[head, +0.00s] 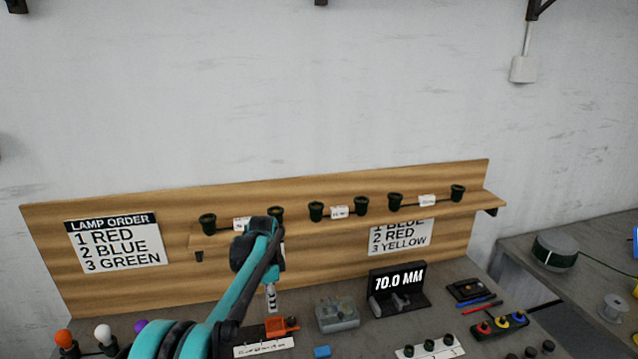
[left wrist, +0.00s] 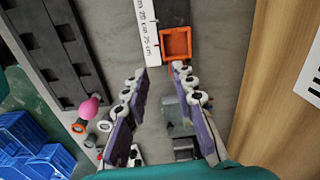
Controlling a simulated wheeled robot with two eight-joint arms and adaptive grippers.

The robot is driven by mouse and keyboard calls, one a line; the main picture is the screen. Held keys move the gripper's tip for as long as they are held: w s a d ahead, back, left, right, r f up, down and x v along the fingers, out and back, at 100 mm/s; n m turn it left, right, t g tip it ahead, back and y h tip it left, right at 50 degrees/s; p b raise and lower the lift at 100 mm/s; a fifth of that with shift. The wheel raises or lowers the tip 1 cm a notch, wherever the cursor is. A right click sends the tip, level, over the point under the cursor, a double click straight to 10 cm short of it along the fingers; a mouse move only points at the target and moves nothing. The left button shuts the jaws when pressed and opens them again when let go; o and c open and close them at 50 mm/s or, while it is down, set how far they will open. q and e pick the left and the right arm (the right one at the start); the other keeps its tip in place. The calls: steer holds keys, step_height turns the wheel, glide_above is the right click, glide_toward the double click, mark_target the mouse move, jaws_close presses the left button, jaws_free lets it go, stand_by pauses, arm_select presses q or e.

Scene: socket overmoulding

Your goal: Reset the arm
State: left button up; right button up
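My left arm, teal and black, comes in from the lower left in the head view. My left gripper (head: 271,298) points down in front of the wooden back panel, above the bench, and is partly hidden by its own wrist. In the left wrist view the two purple fingers of the left gripper (left wrist: 160,73) stand apart with nothing between them. Beyond the fingertips lie an orange square-framed piece (left wrist: 176,43) and a white ruler strip (left wrist: 148,28). In the head view the orange piece (head: 281,328) is just below the gripper. My right gripper is not in view.
A wooden shelf (head: 350,217) holds several dark cups near the arm. A grey box (head: 337,316), a 70.0 mm display (head: 398,286) and coloured buttons (head: 500,323) stand to the right. Coloured bulbs (head: 103,333) are at lower left. Blue crates (left wrist: 40,140) show in the wrist view.

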arm_select(q)
steer(key=s+r+n+t, duration=0.2)
steer(key=s+r+n, duration=0.25)
steer(key=s, duration=0.45)
steer(key=s+r+n+t, duration=0.1)
steer(key=s+r+n, duration=0.2)
steer(key=s+r, duration=0.4)
steer(key=s+f+n+t, duration=0.2)
steer(key=s+f+n, duration=0.1)
steer(key=s, duration=0.6)
steer(key=s+a+f+n+t, duration=0.1)
steer(key=s+f+n, duration=0.2)
steer(key=s, duration=0.6)
steer(key=shift+s+a+f+t, duration=0.15)
steer(key=shift+s+f+t, duration=0.05)
steer(key=shift+f+t, duration=0.25)
steer(key=shift+n, duration=0.25)
